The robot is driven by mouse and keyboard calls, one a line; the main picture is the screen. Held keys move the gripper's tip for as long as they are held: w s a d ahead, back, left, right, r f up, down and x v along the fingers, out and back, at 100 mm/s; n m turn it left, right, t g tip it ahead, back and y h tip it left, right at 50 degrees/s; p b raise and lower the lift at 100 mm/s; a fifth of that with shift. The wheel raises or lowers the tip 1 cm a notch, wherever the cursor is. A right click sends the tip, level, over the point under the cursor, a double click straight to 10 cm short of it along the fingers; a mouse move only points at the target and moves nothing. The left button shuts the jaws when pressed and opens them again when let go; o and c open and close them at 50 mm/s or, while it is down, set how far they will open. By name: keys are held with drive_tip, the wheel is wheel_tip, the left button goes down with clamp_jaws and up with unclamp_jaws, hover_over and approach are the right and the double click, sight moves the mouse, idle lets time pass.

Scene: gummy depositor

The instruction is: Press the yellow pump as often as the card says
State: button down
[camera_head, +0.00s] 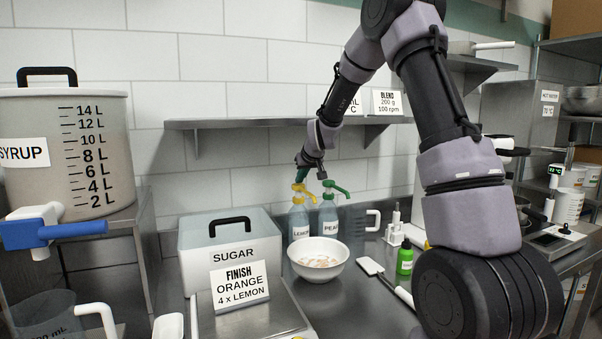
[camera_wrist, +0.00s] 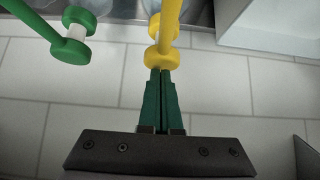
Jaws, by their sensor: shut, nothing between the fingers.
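The yellow pump (camera_head: 304,189) tops a clear bottle labelled LEMON (camera_head: 299,222), standing upright behind the white bowl. The card (camera_head: 240,287) reads "FINISH ORANGE 4 x LEMON". My gripper (camera_head: 301,177) is shut and empty, its green fingers pointing down over the yellow pump's head. In the wrist view the fingertips (camera_wrist: 161,72) meet the edge of the yellow pump head (camera_wrist: 162,56); I cannot tell whether they touch it or hover just above. The pump head looks raised. The green pump (camera_head: 333,187) on the PEAR bottle (camera_head: 328,220) is just to the right.
The white bowl (camera_head: 318,270) holds pale pieces below the spouts. A SUGAR box (camera_head: 228,240) stands to the left and a grey jug (camera_head: 360,222) to the right. A shelf (camera_head: 255,124) runs along the wall behind.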

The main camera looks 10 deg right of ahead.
sight(301, 185)
drive_tip(key=shift+s+f, duration=0.1)
drive_tip(key=shift+f, duration=1.4)
drive_tip(key=shift+r, duration=0.1)
wheel_tip(301, 185, up, 4)
drive_tip(key=shift+r, duration=0.1)
drive_tip(key=v, duration=1)
